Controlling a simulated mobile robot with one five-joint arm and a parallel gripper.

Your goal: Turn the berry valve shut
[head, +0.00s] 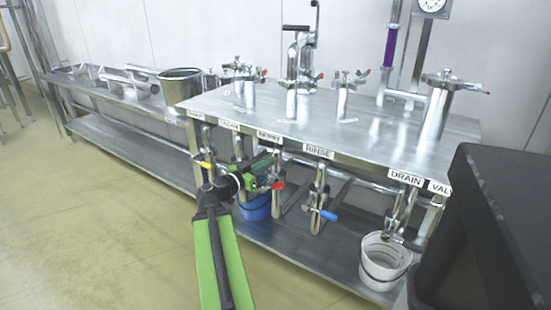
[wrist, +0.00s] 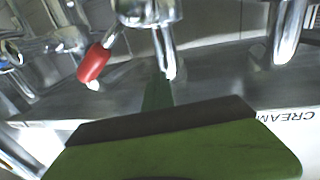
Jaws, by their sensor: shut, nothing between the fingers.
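The BERRY label (head: 269,135) is on the front edge of the steel table. Below it hangs a steel pipe valve with a red-tipped lever (head: 278,186), which sticks out sideways. My green gripper (head: 266,169) is shut and empty, close to this pipe and a little above and left of the red tip. I cannot tell whether they touch. In the wrist view, a red-tipped lever (wrist: 93,63) slants from a steel fitting (wrist: 148,10), apart from the green finger (wrist: 170,145). My gripper hides part of the berry pipe in the head view.
The CREAM label (head: 229,125) also shows upside down in the wrist view (wrist: 292,117). The rinse valve's blue lever (head: 328,215) is to the right. A blue bucket (head: 256,208) and a white bucket (head: 384,262) stand below. Floor at left is clear.

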